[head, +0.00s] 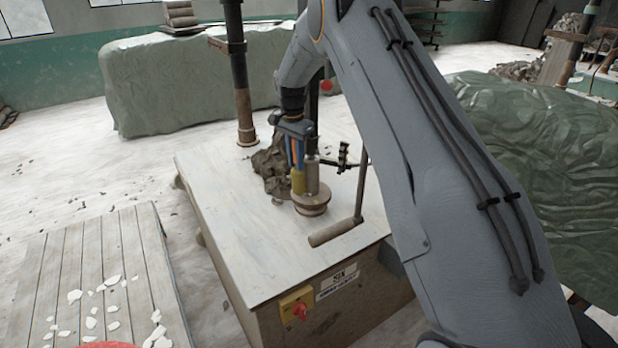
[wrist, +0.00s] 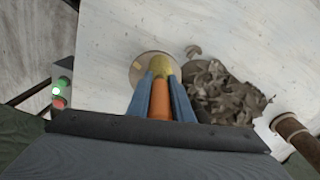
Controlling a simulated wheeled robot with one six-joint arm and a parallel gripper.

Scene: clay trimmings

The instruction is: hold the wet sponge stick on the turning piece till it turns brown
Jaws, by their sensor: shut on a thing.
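My gripper (head: 294,152) is shut on the orange handle (wrist: 159,100) of the sponge stick, between its blue fingers. The stick's yellow sponge (head: 298,183) points down, beside the left of the upright piece (head: 312,177) in the head view. The piece is a narrow greyish-tan cylinder on a round brown base (head: 312,207). The sponge looks to be against it, but I cannot tell contact for sure. In the wrist view the sponge (wrist: 162,66) covers part of the round disc (wrist: 141,68), and the piece is mostly hidden. Whether the piece is turning cannot be told.
A heap of grey-brown trimmings (head: 270,168) lies close behind the sponge on the pale tabletop (head: 235,225). A wooden-handled lever (head: 335,231) sits to the right. A post (head: 242,105) rises at the back. A red knob (head: 300,311) is on the front; a green light (wrist: 57,91) glows.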

